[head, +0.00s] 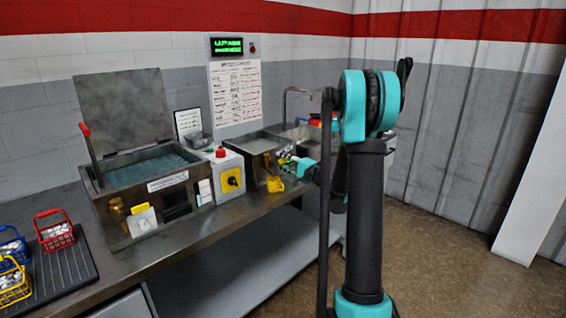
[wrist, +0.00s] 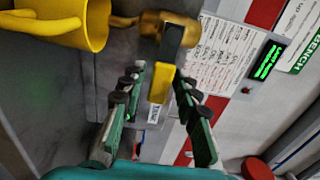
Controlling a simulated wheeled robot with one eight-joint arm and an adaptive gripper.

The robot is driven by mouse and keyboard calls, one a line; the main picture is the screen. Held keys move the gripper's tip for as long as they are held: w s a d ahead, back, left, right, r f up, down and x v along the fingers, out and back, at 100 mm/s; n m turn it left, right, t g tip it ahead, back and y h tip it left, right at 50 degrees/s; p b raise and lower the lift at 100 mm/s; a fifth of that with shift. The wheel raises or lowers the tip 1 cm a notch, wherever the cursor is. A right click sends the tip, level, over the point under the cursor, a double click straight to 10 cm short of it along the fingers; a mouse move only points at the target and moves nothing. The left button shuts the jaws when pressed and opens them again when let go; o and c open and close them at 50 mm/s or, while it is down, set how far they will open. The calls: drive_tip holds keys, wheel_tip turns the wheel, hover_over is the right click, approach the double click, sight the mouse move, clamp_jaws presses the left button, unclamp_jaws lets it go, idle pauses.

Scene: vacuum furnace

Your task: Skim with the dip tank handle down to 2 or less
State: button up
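A steel tank (head: 262,142) stands mid-bench, with a brass fitting and a yellow cup (head: 275,184) at its front. In the wrist view a brass valve (wrist: 168,30) has a short yellow handle (wrist: 161,83), with the yellow cup (wrist: 75,22) beside it. My gripper (wrist: 162,85) is open, its green fingers on either side of the handle in the picture; contact cannot be told. In the head view my gripper (head: 292,163) is by the front of this tank, partly hidden. A larger liquid-filled tank (head: 150,168) at left has a red-tipped lever (head: 90,150). No level reading is legible.
A control box (head: 229,177) with a red button and yellow dial stands between the tanks. Small baskets (head: 54,230) sit at far left. A green display (head: 227,46) and a printed chart (head: 235,92) hang on the wall. Open floor (head: 440,260) lies to the right.

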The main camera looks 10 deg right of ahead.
clamp_jaws()
idle(0.3)
drive_tip(key=r+n, duration=0.1)
drive_tip(key=n, duration=0.3)
drive_tip(key=shift+s+a+r, duration=0.1)
drive_tip(key=shift+a+r, duration=0.05)
drive_tip(key=shift+r, duration=0.25)
drive_tip(key=shift+s+a+r+n, duration=0.15)
drive_tip(key=shift+r+n, duration=0.15)
drive_tip(key=shift+n, duration=0.55)
drive_tip(key=shift+s+a+r+n, duration=0.1)
drive_tip(key=shift+r+n, duration=0.2)
drive_tip(key=shift+n, duration=0.55)
drive_tip(key=shift+o, duration=1.7)
unclamp_jaws()
